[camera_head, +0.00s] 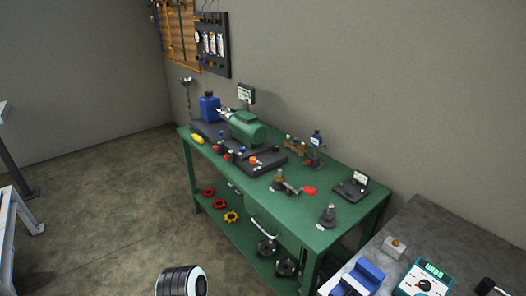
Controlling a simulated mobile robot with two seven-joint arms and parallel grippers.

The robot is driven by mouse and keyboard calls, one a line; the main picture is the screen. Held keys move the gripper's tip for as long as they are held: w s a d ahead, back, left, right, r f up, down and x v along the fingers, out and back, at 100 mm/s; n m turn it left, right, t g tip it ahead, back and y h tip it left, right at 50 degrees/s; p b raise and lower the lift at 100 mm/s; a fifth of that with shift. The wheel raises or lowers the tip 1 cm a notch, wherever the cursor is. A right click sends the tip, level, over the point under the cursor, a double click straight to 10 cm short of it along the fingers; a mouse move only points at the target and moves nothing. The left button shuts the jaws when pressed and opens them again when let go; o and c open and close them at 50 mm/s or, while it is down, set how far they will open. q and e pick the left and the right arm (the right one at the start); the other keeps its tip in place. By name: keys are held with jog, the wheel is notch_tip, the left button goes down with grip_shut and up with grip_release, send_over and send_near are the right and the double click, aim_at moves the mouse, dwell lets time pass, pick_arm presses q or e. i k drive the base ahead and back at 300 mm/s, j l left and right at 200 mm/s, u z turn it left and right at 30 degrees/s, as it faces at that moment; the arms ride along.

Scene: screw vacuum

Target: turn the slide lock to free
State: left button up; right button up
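I cannot make out a part that is clearly the slide lock; at this distance the fittings are too small. A green pump-like machine (248,129) stands on a dark base on the green workbench (235,172). A small upright fitting with a red-ended handle (308,190) is near the bench's front edge. Small fittings with red and blue knobs stand in front of the machine, among them one with an orange-red top (253,160).
A meter (352,187) is at the bench's right end. The lower shelf (240,226) holds red and yellow handwheels. A grey table (436,232) with a teal device (424,278) is at the right.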

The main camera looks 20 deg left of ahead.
aim_at(252, 159)
jog(key=i+j+z, duration=0.1)
jog(key=j, duration=0.25)
jog(key=i+j+z, duration=0.1)
jog(key=j, duration=0.25)
jog(key=i+j+z, duration=0.1)
jog(key=j, duration=0.25)
jog(key=i+j, duration=0.1)
jog(key=j, duration=0.3)
jog(key=i+j, duration=0.15)
jog(key=j, duration=0.3)
jog(key=i+j, duration=0.1)
jog(key=j, duration=0.3)
jog(key=i+j, duration=0.15)
jog(key=j, duration=0.3)
jog(key=i+j+z, duration=0.1)
jog(key=j, duration=0.3)
